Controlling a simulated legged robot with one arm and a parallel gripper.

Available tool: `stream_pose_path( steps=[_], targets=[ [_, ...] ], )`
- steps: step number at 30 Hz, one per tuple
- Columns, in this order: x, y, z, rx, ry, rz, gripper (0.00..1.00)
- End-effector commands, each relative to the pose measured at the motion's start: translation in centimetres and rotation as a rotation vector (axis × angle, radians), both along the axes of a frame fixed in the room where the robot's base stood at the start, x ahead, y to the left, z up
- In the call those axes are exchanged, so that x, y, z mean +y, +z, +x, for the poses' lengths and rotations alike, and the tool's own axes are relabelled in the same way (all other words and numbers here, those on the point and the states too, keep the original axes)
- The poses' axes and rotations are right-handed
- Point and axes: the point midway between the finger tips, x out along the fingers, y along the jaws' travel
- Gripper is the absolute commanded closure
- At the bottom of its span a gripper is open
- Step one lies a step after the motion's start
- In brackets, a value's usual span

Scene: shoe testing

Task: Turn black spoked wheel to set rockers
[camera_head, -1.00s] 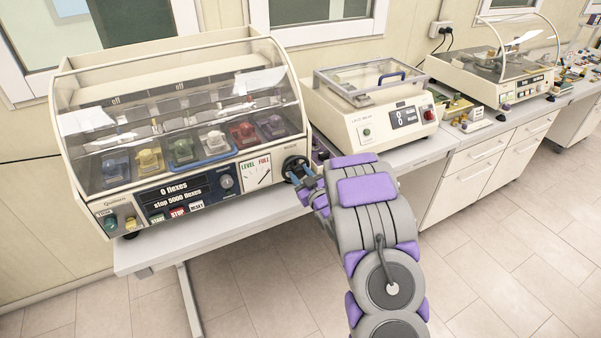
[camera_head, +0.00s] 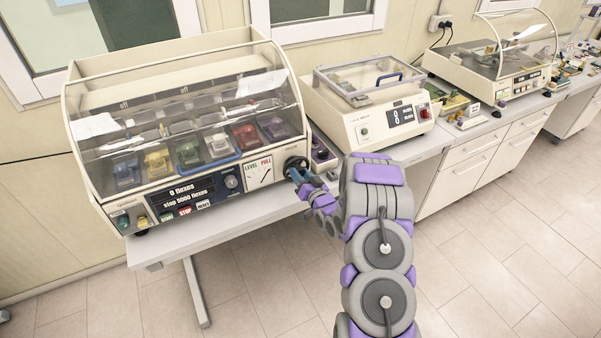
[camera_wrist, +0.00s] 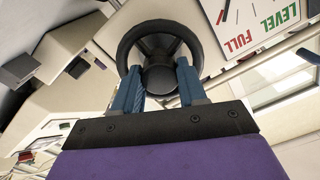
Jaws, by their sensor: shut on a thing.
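The black spoked wheel (camera_head: 296,162) is on the right end of the cream flexing machine's front panel (camera_head: 206,190), beside the LEVEL/FULL dial (camera_head: 259,173). In the wrist view the wheel (camera_wrist: 160,27) shows its round rim, spokes and hub. My gripper (camera_head: 295,175) is at the wheel. In the wrist view its two blue fingers (camera_wrist: 159,80) are shut on the wheel, one on each side of the hub. Exact finger contact is partly hidden. Coloured rocker units (camera_head: 188,153) stand in a row under the clear cover. The dial's needle is too small to read exactly.
The display reads 0 flexes, stop 5000 flexes, above START, STOP and RESET buttons (camera_head: 185,211). Open tiled floor lies in front.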

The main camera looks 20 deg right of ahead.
Motion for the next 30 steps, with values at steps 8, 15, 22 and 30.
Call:
stream_pose_path(
  steps=[8, 15, 22, 30],
  targets=[
    [-0.21, 0.07, 0.02, 0.0, -0.005, 0.038, 0.89],
    [-0.22, 0.06, 0.02, 0.0, -0.005, 0.039, 0.89],
    [-0.17, 0.06, 0.01, 0.0, -0.004, 0.039, 0.45],
    [-0.09, 0.05, -0.03, 0.0, -0.003, 0.039, 0.33]
  ],
)
